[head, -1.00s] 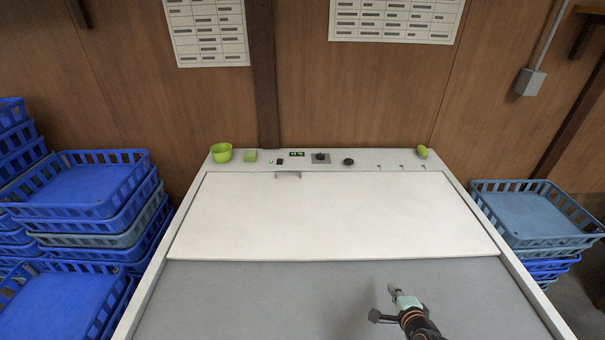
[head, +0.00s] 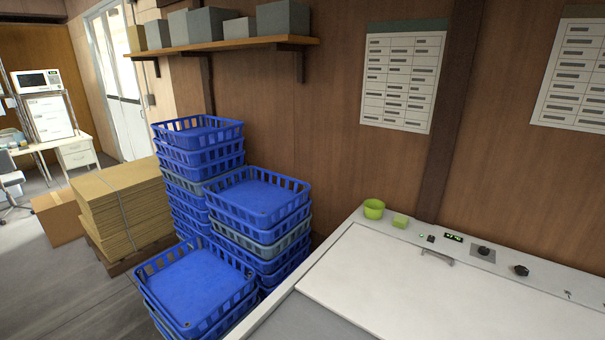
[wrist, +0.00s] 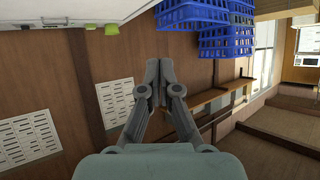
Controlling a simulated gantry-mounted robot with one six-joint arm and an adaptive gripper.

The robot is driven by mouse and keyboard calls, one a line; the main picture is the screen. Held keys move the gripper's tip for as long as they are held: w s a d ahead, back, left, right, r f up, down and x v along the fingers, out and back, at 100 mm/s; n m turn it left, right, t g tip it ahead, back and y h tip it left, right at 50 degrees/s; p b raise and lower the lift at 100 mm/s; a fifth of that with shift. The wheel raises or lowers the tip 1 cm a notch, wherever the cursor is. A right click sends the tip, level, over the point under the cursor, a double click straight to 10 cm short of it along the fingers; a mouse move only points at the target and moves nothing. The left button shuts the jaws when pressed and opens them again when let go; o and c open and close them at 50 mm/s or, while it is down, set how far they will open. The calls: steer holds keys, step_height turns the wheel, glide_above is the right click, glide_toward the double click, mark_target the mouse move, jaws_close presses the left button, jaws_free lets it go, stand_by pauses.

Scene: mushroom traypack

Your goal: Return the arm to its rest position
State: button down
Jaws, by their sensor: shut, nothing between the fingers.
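My gripper (wrist: 152,82) shows in the wrist view with its two grey fingers together and nothing between them. It hangs in open air, with the brown wood wall behind it. The wrist picture is turned over, with blue crates along its top edge. My gripper and arm are out of the head view.
Stacks of blue crates (head: 258,197) stand left of the worktable. Flat cardboard (head: 122,205) is stacked farther left. A shelf (head: 225,51) with grey boxes runs along the wall. A green bowl (head: 374,209) and green sponge (head: 400,221) sit on the table's back ledge.

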step_height(320, 180, up, 29)
steer(key=s+a+n+p, duration=0.1)
steer(key=p, duration=2.7)
steer(key=shift+a+r+p, duration=0.2)
steer(key=shift+p, duration=0.1)
steer(key=shift+s, duration=0.1)
